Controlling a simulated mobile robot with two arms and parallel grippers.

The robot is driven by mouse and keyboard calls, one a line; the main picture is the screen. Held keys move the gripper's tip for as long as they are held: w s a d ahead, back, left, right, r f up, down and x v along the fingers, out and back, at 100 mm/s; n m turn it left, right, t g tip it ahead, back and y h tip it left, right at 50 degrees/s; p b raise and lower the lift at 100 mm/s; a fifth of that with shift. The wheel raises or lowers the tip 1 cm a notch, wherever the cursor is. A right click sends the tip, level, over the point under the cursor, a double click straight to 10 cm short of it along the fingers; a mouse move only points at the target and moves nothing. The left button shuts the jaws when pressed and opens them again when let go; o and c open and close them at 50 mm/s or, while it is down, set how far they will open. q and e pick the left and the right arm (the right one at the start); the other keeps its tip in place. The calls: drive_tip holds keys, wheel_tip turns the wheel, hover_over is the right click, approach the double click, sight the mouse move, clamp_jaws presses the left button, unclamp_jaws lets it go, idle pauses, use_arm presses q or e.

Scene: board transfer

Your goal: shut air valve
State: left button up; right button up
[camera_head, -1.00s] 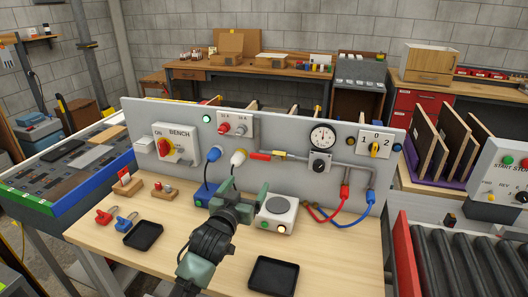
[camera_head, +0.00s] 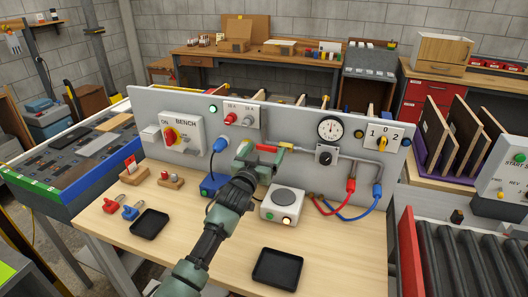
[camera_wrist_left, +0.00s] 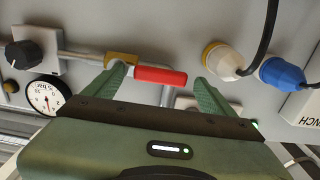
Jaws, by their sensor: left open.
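The air valve has a red lever handle (camera_head: 267,148) and a brass-coloured body (camera_head: 286,146) on a grey pipe along the upright panel. In the left wrist view the red handle (camera_wrist_left: 158,75) runs sideways from the brass body (camera_wrist_left: 121,58), roughly in line with the pipe there. My left gripper (camera_head: 262,153) is open in front of the handle. In the left wrist view my left gripper's fingers (camera_wrist_left: 160,84) stand either side of the handle, with gaps visible; contact cannot be seen. My right gripper is not in view.
A pressure gauge (camera_head: 330,128) and black knob (camera_head: 325,155) sit right of the valve. White and blue plugs with cables are close by; the blue plug (camera_head: 220,144) shows left of my gripper. A white hotplate box (camera_head: 283,206) stands below. Black trays lie on the bench.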

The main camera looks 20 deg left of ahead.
use_arm(q)
drive_tip(key=shift+f, duration=0.1)
clamp_jaws()
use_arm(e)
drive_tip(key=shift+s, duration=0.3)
